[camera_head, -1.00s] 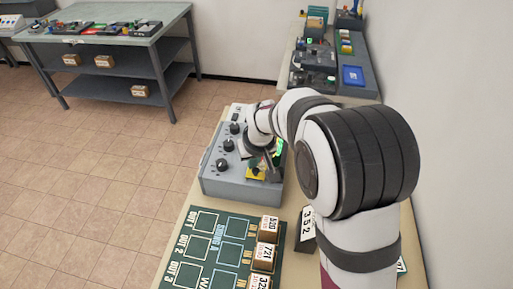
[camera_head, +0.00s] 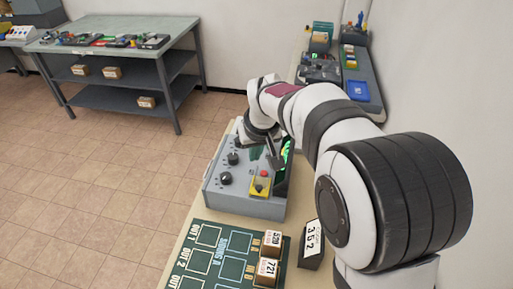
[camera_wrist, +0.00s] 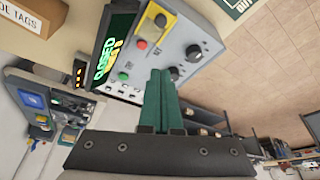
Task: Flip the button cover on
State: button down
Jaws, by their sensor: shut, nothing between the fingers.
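The grey control box (camera_head: 212,190) stands on the bench. In the wrist view, the yellow plate (camera_wrist: 155,29), the red button (camera_wrist: 141,44) and a round metallic part (camera_wrist: 160,18) show uncovered from this angle. I cannot make out a separate cover. My gripper (camera_wrist: 160,72) has its green fingers shut together and empty. It is over the box, on the far side of the plate, apart from the red button.
Black knobs (camera_head: 225,178) line the box's left side. A lit display (camera_wrist: 108,50) with green text stands beside the plate, and a green button (camera_wrist: 123,76) is near it. A dark board (camera_head: 215,262) with several small boxes lies nearer on the bench. A wall is at right.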

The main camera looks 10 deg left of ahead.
jog(key=v, duration=0.2)
jog(key=shift+s+d+r, duration=0.1)
jog(key=shift+s+r, duration=0.05)
jog(key=shift+r, duration=0.2)
jog(key=s+d+r+m+g, duration=0.2)
jog(key=s+d+m, duration=0.4)
jog(key=s+d, duration=0.85)
jog(key=s+d+f+m+g, duration=0.1)
jog(key=s+f+m, duration=0.1)
jog(key=s, duration=0.6)
jog(key=s+d+f+m, duration=0.1)
jog(key=s+f+m, duration=0.1)
jog(key=s, duration=0.6)
jog(key=shift+m+g, duration=0.4)
jog(key=shift+m, duration=0.1)
